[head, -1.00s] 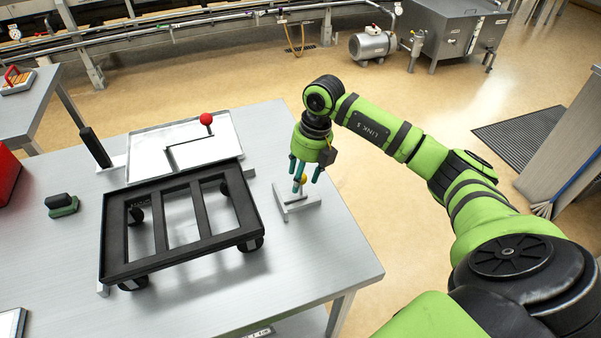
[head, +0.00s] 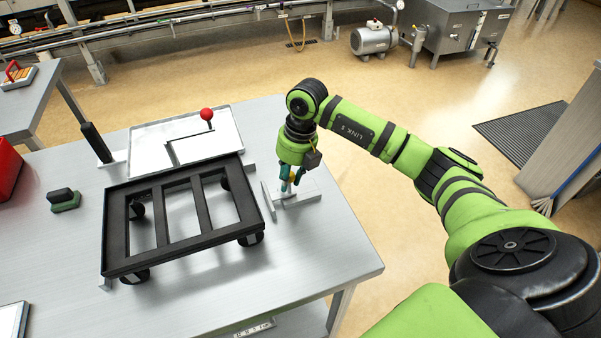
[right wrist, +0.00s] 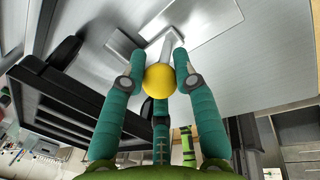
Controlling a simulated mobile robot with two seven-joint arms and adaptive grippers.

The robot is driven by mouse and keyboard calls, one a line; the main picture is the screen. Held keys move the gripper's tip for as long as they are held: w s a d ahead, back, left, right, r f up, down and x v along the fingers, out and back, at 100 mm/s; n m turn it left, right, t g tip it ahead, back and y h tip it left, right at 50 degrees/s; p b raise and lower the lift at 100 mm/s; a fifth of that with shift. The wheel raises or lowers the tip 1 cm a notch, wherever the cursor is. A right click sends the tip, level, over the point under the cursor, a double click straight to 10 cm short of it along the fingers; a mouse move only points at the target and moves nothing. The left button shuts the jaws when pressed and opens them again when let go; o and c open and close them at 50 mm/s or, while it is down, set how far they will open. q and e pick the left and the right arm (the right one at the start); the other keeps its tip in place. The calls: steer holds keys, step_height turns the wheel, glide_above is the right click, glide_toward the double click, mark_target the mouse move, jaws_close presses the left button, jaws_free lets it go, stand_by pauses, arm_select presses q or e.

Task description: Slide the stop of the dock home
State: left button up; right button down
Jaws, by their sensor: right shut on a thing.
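The stop is a pale metal upright plate (head: 268,200) with a low base (head: 311,190), on the table right of the black wheeled frame (head: 185,251). Its rod ends in a yellow ball knob (right wrist: 160,82). My right gripper (head: 290,184) points down over the stop, and its teal fingers are shut on the knob. In the right wrist view, fingers lie on both sides of the ball and a third lies below it. The plate stands close beside the frame's right side; I cannot tell whether they touch. My left gripper is not in view.
A light tray (head: 222,130) with a red ball-topped lever (head: 207,115) lies behind the frame. A black post (head: 96,142) stands at back left, and a green-based black block (head: 63,199) sits at left. The table's front right is clear.

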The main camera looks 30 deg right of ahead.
steer(key=shift+w+a, duration=0.25)
steer(key=shift+a, duration=0.55)
steer(key=shift+d, duration=0.1)
steer(key=c, duration=0.9)
jaws_free()
steer(key=shift+c, duration=0.2)
step_height(320, 180, up, 12)
steer(key=d, duration=0.2)
steer(key=shift+s, duration=0.45)
steer(key=shift+d+f, duration=0.1)
steer(key=shift+f, duration=0.05)
